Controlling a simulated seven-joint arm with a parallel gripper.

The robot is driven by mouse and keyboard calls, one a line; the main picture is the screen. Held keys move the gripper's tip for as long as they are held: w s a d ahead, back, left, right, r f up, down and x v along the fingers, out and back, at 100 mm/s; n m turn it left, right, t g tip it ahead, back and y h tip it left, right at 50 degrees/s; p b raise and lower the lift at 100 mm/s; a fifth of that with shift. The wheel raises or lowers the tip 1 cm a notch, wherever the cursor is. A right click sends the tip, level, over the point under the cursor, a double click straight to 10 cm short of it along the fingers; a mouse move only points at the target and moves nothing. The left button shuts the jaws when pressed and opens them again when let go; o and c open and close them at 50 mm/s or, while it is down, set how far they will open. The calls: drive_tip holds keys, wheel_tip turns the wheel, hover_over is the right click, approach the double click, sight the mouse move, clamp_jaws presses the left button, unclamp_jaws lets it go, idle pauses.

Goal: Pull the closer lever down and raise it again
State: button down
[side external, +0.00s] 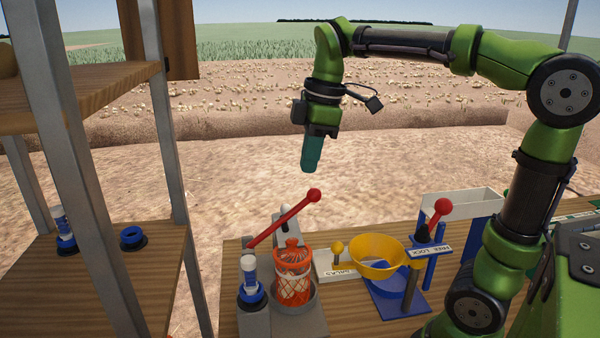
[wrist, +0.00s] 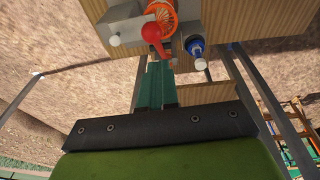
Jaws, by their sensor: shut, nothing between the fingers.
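The red lever (side external: 282,220) with a round red knob (side external: 314,195) stands over a small base and slants up to the right. Below it sits an orange netted container with a lid (side external: 292,272). My gripper (side external: 308,168) points down with its teal fingers shut and empty. In the side view it hangs above the red knob with a clear gap. In the wrist view the red knob (wrist: 152,32) lies just beyond the fingertips (wrist: 157,66), with the orange net (wrist: 160,12) behind it.
A blue-and-white bottle (side external: 250,285) stands left of the container. A yellow funnel (side external: 377,255), a small yellow-knobbed lever (side external: 337,248) and a red-knobbed lever marked FREE LOCK (side external: 441,208) stand to the right. A wooden shelf with metal posts (side external: 165,150) fills the left. Air around my gripper is free.

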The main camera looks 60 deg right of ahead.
sight(317, 189)
drive_tip(key=shift+s+d+f, duration=0.1)
drive_tip(key=shift+d+f, duration=0.1)
drive_tip(key=shift+f, duration=0.45)
drive_tip(key=shift+w+d+f, duration=0.1)
drive_tip(key=shift+d+f, duration=0.1)
drive_tip(key=shift+f, duration=0.5)
drive_tip(key=shift+s+d+f, duration=0.1)
drive_tip(key=shift+d+f, duration=0.1)
drive_tip(key=shift+f, duration=0.45)
drive_tip(key=shift+s+d, duration=0.1)
drive_tip(key=shift+s+d+f, duration=0.3)
drive_tip(key=shift+s+f, duration=0.05)
drive_tip(key=shift+f, duration=0.1)
drive_tip(key=s+d+f+t+y, duration=0.1)
drive_tip(key=s+d+f, duration=0.1)
drive_tip(key=f, duration=0.3)
drive_tip(key=s+d+f+t+y, duration=0.1)
drive_tip(key=s+d+f, duration=0.1)
drive_tip(key=f, duration=0.4)
drive_tip(key=shift+d+f, duration=0.1)
